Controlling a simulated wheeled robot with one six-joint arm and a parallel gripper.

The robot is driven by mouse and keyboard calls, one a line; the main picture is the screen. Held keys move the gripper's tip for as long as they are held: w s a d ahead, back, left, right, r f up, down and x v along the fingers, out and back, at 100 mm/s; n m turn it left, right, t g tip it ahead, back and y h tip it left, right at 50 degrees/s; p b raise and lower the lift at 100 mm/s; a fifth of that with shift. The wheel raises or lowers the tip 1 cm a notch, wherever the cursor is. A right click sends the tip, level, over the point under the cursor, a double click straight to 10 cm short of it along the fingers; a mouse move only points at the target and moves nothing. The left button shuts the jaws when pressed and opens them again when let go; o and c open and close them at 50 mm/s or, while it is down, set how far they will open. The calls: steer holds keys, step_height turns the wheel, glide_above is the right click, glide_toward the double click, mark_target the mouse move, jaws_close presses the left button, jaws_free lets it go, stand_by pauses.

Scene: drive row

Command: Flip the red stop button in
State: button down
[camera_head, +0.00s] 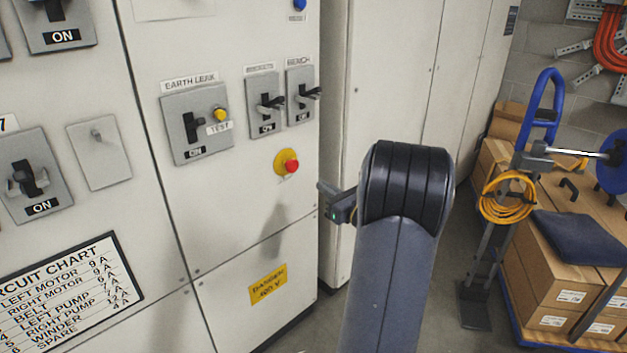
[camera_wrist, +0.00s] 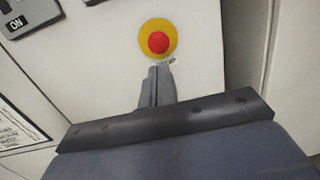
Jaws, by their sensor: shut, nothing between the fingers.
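The red stop button (camera_head: 291,166) sits on a round yellow plate (camera_head: 280,161) on the white cabinet front, below the small switches. In the wrist view the red button (camera_wrist: 159,42) shows whole on its yellow plate, just beyond my fingertips. My gripper (camera_wrist: 165,68) is shut and empty, with its tips pointing at the lower edge of the yellow plate. I cannot tell whether they touch it. In the head view my gripper (camera_head: 322,187) is partly hidden behind my arm, to the right of and a little below the button.
Above the button are the earth leak switch (camera_head: 196,123) with a yellow test button (camera_head: 219,115) and two small black-handled switches. A yellow danger label (camera_head: 267,285) is below. Boxes (camera_head: 560,260) and a blue-handled hand truck (camera_head: 541,110) stand at the right.

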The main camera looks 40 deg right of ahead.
steer(key=shift+s+f, duration=0.15)
steer(key=shift+s, duration=1.9)
